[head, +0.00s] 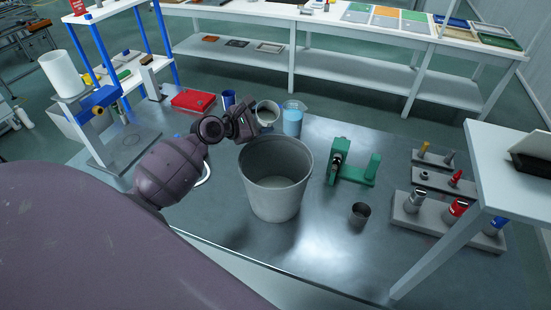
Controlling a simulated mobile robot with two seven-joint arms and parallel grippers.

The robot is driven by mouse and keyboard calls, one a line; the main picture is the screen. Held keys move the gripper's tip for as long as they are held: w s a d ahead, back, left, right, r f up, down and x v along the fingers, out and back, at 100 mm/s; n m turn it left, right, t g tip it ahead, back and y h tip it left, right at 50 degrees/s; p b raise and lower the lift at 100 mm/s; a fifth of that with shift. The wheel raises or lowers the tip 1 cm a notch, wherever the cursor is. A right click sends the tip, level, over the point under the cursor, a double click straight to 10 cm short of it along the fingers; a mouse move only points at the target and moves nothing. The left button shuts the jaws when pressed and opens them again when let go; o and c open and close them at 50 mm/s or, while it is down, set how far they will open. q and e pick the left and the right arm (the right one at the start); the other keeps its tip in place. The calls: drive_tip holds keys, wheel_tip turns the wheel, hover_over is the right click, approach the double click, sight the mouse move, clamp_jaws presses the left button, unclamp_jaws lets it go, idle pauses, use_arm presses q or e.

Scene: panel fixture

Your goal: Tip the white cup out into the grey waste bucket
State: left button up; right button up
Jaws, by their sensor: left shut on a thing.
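The grey waste bucket (276,195) stands upright on the dark metal table, its open top facing me. My left gripper (251,121) is behind the bucket's far left rim in the picture. It is shut on the white cup (268,114), whose round mouth shows, with something pale inside. The cup appears just beyond the bucket's rim, not over its opening. I cannot tell how far the cup is tilted. My right gripper is not in view.
A clear beaker of blue liquid (292,118) stands just right of the cup, and a blue cup (228,99) behind the gripper. A green device (352,165) and small dark cup (359,214) are right of the bucket. The front table is clear.

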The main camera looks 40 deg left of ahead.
use_arm(q)
drive_tip(key=shift+s+d, duration=0.1)
drive_tip(key=shift+r+m+t, duration=0.4)
drive_tip(key=shift+m+t, duration=0.1)
drive_tip(key=shift+m, duration=0.3)
idle(0.5)
drive_tip(key=shift+f+m+y+b, duration=0.15)
drive_tip(key=shift+m+y+b, duration=0.15)
drive_tip(key=shift+m+b, duration=0.1)
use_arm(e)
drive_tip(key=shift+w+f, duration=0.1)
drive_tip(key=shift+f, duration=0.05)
use_arm(q)
drive_tip(key=shift+f+t+b, duration=0.1)
drive_tip(key=shift+t+b, duration=0.2)
drive_tip(key=shift+b, duration=0.5)
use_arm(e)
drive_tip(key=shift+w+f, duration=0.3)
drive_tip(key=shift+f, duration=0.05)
use_arm(q)
drive_tip(key=shift+m, duration=0.3)
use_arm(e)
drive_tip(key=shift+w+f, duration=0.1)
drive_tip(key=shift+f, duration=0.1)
